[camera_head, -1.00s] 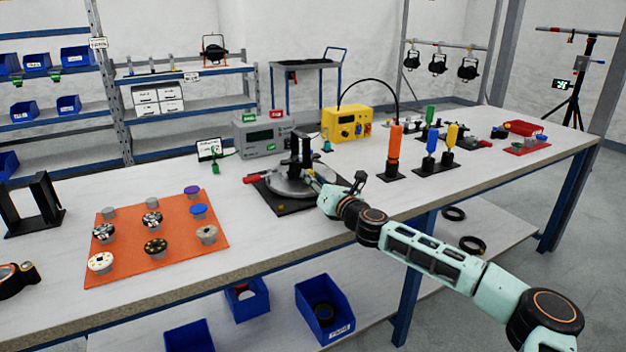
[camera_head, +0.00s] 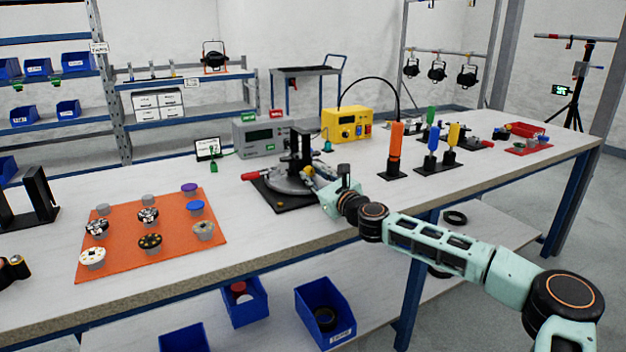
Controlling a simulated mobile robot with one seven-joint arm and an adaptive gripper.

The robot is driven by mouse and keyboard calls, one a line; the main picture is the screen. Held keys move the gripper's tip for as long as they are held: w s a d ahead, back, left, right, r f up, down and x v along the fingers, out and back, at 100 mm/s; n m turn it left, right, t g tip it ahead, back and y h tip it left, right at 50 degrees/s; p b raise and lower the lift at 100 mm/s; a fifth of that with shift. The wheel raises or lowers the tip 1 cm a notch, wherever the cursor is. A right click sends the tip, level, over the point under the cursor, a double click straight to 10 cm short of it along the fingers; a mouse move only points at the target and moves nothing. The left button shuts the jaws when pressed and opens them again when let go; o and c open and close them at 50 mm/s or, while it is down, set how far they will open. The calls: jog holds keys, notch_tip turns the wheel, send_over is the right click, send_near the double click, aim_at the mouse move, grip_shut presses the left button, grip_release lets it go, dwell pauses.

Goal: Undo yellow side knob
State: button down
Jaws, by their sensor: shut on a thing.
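A round grey fixture (camera_head: 287,183) with a black upright block stands on a black base plate (camera_head: 292,206) near the bench's front edge. A red handle (camera_head: 257,175) sticks out at its left. A small yellow spot (camera_head: 281,204) shows at the front of the base plate; I cannot tell if it is a knob. My gripper (camera_head: 318,184) reaches in from the right, low against the fixture's right side. It is shut on a small part there.
An orange mat (camera_head: 160,262) with several round knobs lies to the left. A grey box (camera_head: 262,135) and a yellow box (camera_head: 345,124) with a cable stand behind. An orange cylinder (camera_head: 396,146) and coloured-handled tools stand to the right.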

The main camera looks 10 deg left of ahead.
jog(key=shift+n, duration=0.5)
jog(key=c, duration=1.9)
grip_release()
jog(key=shift+c, duration=0.2)
jog(key=v, duration=1.2)
jog(key=shift+o, duration=0.3)
